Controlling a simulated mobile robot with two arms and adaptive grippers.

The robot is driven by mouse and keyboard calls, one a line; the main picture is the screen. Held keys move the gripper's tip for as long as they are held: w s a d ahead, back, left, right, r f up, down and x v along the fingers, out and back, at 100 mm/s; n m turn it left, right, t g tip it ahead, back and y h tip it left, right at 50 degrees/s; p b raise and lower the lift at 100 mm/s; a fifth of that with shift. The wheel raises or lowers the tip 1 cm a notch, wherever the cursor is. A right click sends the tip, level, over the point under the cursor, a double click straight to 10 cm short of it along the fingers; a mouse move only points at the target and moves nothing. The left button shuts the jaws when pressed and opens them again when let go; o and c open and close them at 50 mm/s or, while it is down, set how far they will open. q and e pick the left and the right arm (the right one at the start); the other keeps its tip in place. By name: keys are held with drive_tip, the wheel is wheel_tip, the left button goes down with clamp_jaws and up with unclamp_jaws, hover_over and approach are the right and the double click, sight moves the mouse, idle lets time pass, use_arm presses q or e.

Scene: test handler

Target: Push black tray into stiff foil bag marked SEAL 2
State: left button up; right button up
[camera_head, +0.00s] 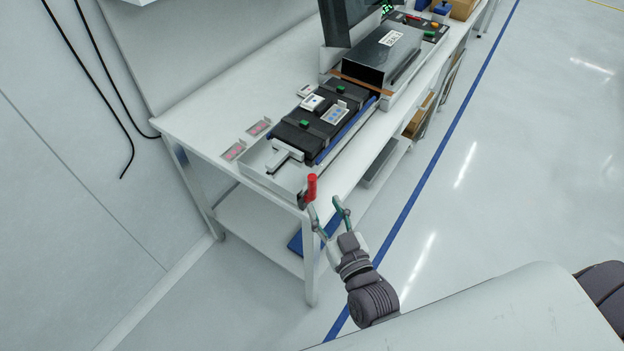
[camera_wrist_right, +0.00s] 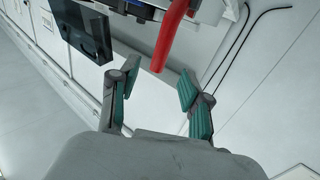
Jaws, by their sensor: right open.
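The long black tray (camera_head: 317,121) lies on the bench with straps, green clips and white labelled cards on top. A white pusher block (camera_head: 286,152) is at the tray's near end. A red handle (camera_head: 312,187) stands at the bench's front corner. My right gripper (camera_head: 325,211) is open and empty just below it. In the right wrist view the handle (camera_wrist_right: 172,36) hangs between and beyond the fingertips (camera_wrist_right: 160,79). My left gripper is out of view.
The white bench (camera_head: 208,122) runs along the wall, with a lower shelf (camera_head: 262,226). Two small pink-marked cards (camera_head: 234,151) lie left of the tray. The floor to the right is clear.

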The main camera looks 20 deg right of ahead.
sight(314, 187)
drive_tip(key=w, duration=0.2)
drive_tip(key=w+p, duration=0.1)
drive_tip(key=w, duration=0.5)
drive_tip(key=shift+a, duration=0.35)
clamp_jaws()
